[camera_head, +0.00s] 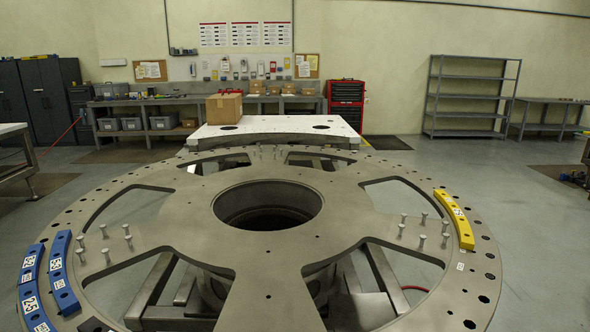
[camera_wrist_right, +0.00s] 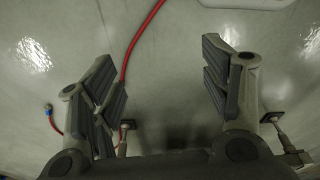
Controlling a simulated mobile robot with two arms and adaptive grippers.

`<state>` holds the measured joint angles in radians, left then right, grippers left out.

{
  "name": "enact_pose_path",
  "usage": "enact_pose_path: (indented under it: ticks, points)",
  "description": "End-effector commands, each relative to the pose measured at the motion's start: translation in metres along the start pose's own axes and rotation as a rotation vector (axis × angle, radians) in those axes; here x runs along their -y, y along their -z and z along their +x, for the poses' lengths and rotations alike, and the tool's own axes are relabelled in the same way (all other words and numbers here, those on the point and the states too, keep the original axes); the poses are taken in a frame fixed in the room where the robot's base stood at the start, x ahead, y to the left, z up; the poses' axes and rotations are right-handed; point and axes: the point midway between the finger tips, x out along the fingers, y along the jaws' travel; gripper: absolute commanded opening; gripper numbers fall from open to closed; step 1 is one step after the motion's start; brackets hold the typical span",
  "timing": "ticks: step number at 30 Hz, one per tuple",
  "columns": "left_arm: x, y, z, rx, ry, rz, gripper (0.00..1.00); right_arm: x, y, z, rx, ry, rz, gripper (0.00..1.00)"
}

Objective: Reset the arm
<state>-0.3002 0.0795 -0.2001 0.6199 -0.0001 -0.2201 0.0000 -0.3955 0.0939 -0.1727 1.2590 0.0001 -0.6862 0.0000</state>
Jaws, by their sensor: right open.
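In the right wrist view my right gripper (camera_wrist_right: 168,82) is open and empty, its two fingers wide apart over a grey floor. Neither gripper shows in the head view. The large round turret plate (camera_head: 350,220) fills the front of the head view, with a round hole in its middle. Blue curved pieces (camera_head: 62,272) with number labels lie on its left edge. A yellow curved piece (camera_head: 455,218) lies on its right edge.
Upright pins (camera_head: 423,220) stand in groups on the plate. A white table (camera_head: 280,128) with a cardboard box (camera_head: 224,108) stands behind it. A red hose (camera_wrist_right: 140,36) crosses the floor near the right gripper. Shelves (camera_head: 470,95) and open floor are at the right.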

Motion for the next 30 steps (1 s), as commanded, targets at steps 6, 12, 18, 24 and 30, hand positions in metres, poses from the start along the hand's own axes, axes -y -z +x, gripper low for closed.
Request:
enact_pose_path:
  ticks: [6, 12, 18, 24, 30]
  points:
    - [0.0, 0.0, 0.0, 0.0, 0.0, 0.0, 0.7, 0.003, -0.071, 0.047, 0.045, 0.004, -0.009, 0.7]
    - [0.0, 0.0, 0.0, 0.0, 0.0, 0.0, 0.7, 0.003, -0.122, 0.066, 0.067, 0.005, -0.016, 0.7]
    - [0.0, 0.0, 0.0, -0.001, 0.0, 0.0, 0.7, 0.003, -0.144, 0.071, 0.076, 0.006, -0.019, 0.7]
    - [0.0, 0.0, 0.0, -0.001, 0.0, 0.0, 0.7, 0.003, -0.144, 0.071, 0.076, 0.006, -0.019, 0.7]
    - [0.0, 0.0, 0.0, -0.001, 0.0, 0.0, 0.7, 0.003, -0.144, 0.071, 0.076, 0.006, -0.019, 0.7]
